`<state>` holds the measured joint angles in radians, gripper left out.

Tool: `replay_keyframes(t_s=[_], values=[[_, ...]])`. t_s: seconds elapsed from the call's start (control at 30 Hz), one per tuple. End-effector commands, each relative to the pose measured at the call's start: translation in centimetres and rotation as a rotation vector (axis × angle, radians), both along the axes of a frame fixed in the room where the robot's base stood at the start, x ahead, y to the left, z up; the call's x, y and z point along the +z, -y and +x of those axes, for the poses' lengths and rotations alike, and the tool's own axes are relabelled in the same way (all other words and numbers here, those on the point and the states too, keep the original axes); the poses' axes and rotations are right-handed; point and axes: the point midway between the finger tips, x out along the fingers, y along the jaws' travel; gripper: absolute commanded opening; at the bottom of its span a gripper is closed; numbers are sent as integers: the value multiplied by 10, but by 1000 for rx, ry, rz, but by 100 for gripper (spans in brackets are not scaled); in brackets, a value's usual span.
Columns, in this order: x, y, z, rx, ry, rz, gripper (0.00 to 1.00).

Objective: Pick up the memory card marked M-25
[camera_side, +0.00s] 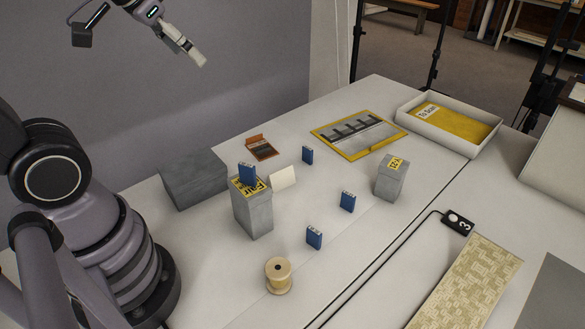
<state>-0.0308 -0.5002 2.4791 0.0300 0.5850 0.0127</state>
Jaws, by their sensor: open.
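Several small blue cards stand upright in view, and their markings are too small to read, so I cannot tell which is M-25. One blue card (247,174) is on top of the grey box with a yellow label (255,215). Another blue card (307,155) stands on the table behind it. A third card (347,202) stands near the middle of the table, and another card (314,238) stands nearer the front. My gripper (197,58) is raised high at the upper left, well away from all the cards, open, with nothing seen in it.
A larger grey box (194,178) stands left of the labelled one; a smaller grey box (391,180) stands right. A wooden spool (278,276) is in front. A yellow-framed tray (360,135) and a white box (448,125) lie behind. A black cable (385,258) crosses the table.

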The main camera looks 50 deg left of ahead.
Motion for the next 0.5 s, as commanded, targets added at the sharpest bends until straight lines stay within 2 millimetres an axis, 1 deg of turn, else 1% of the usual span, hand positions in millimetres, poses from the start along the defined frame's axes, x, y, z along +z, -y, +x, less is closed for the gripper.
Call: replay_keyframes(t_s=[0.03,0.07,0.1,0.17,0.2,0.27,0.3,0.37,0.4,0.47,0.5], values=[[-12,-5,27,2,8,11,70],[-17,-8,43,1,26,17,70],[-26,-11,64,-2,51,26,70],[-40,-16,93,-8,88,36,70],[-51,-20,111,-13,112,42,70],[-70,-24,137,-21,149,50,70],[-83,-28,152,-26,174,53,70],[-105,-32,173,-35,209,54,70],[-121,-35,185,-41,235,54,70],[-145,-39,200,-47,273,52,70],[-162,-41,208,-54,298,50,70]])
